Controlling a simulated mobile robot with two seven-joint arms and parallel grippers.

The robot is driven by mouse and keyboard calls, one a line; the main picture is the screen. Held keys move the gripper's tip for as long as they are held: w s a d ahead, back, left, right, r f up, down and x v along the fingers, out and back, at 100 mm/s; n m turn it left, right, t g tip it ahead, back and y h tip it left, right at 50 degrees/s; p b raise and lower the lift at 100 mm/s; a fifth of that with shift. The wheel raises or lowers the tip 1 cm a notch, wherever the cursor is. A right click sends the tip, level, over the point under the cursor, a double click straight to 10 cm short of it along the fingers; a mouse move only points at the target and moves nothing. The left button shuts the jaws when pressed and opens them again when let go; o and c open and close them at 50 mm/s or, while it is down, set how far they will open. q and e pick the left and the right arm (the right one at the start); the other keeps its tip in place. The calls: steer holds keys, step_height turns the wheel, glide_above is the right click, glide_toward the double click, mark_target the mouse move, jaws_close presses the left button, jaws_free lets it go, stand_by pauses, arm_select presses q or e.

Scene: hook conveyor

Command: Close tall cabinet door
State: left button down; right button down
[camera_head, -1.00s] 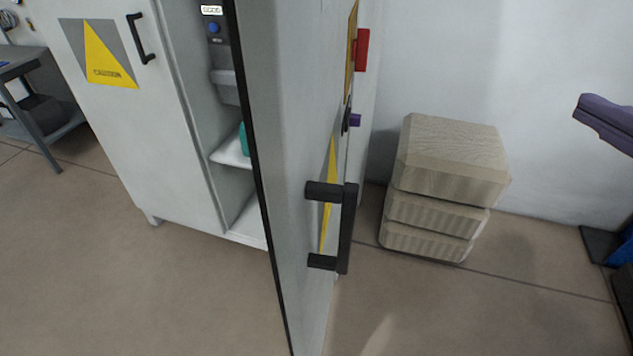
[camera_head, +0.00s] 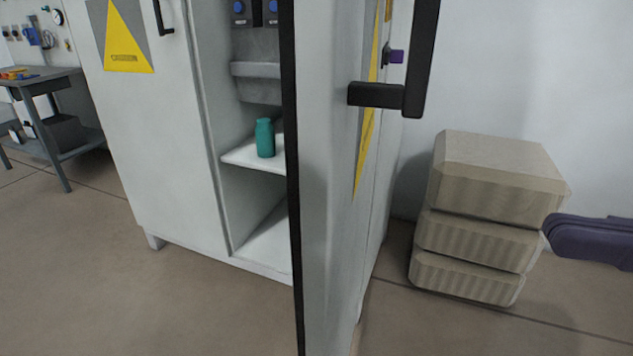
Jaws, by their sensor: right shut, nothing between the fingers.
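The tall cabinet (camera_head: 160,170) is grey-white, with its left door shut and bearing a yellow caution triangle. Its right door (camera_head: 335,200) stands wide open towards me, seen nearly edge-on, with a dark edge strip. A black bar handle (camera_head: 420,60) sticks out from the door's right face; its top is cut off by the frame. My right gripper (camera_head: 556,236), dark purple, comes in at the right edge. It is shut and empty, well apart from the door and handle, in front of the stacked boxes in the picture. My left gripper is not in view.
A teal bottle (camera_head: 265,138) stands on a cabinet shelf (camera_head: 238,156). Several stacked beige boxes (camera_head: 475,245) stand right of the door by the wall. A grey workbench (camera_head: 55,85) is at far left. The floor (camera_head: 190,310) before the cabinet is clear.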

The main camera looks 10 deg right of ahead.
steer(key=p, duration=0.3)
glide_toward(333, 200)
steer(key=x, duration=0.5)
steer(key=shift+w+a+r, duration=0.15)
steer(key=shift+w+a, duration=0.3)
steer(key=shift+a, duration=0.35)
